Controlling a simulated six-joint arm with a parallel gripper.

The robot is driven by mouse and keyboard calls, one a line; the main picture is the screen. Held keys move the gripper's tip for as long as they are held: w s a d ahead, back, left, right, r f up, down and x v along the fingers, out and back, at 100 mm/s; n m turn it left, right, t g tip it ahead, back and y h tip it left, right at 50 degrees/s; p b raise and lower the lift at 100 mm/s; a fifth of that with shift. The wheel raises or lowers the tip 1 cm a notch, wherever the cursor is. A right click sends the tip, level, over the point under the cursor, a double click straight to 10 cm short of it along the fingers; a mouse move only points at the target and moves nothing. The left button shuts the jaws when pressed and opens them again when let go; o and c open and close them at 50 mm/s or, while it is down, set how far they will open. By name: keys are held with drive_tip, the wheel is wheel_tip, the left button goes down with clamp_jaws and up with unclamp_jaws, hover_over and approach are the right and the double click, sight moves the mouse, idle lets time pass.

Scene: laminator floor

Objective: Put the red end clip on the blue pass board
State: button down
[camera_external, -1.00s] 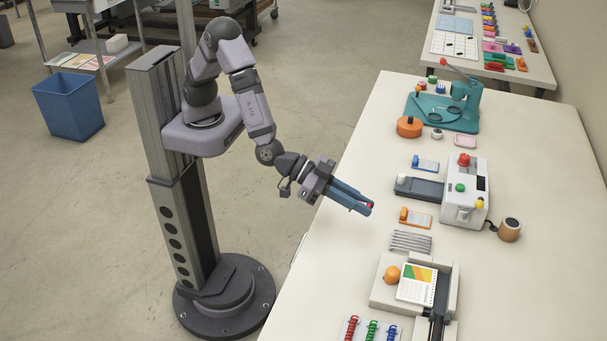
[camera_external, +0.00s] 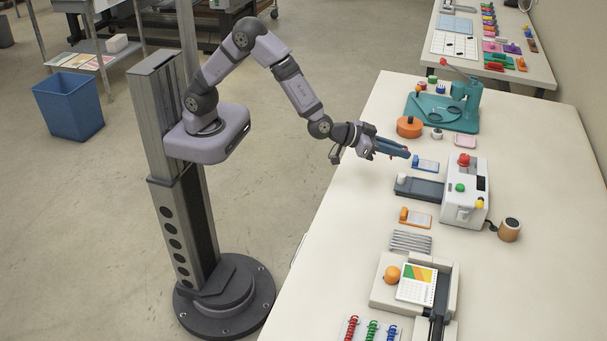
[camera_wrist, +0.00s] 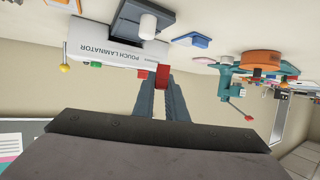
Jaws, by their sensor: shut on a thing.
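The red end clip (camera_wrist: 162,76) is between the fingertips of my gripper (camera_wrist: 162,82) in the wrist view. My gripper is shut on it and holds it in the air. In the external view my gripper (camera_external: 404,153) is over the table, just left of and above the blue pass board (camera_external: 427,165). The board lies flat, with a white part and blue ends. It also shows in the upside-down wrist view (camera_wrist: 190,39), beyond the fingers. The clip itself is hardly visible in the external view.
The white laminator (camera_external: 466,190) with its dark feed tray (camera_external: 420,188) stands just in front of the board. An orange board (camera_external: 416,217) lies nearer. An orange round tin (camera_external: 409,126) and a teal press (camera_external: 450,110) stand behind. The table left of the boards is clear.

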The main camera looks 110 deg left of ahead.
drive_tip(key=w+a+r+n+g+y+b, duration=0.1)
drive_tip(key=a+r, duration=0.1)
drive_tip(key=a, duration=0.5)
drive_tip(key=w+a+r+n+y, duration=0.1)
drive_tip(key=a, duration=0.7)
drive_tip(key=r+m+h, duration=0.2)
hover_over(417, 158)
drive_tip(key=shift+d+f+m+t+h, duration=0.1)
drive_tip(key=shift+f+m+t+h, duration=0.25)
drive_tip(key=shift+f+t, duration=0.25)
drive_tip(key=shift+f, duration=5)
drive_tip(key=shift+f+b, duration=0.5)
drive_tip(key=shift+b, duration=0.05)
drive_tip(key=shift+f, duration=0.1)
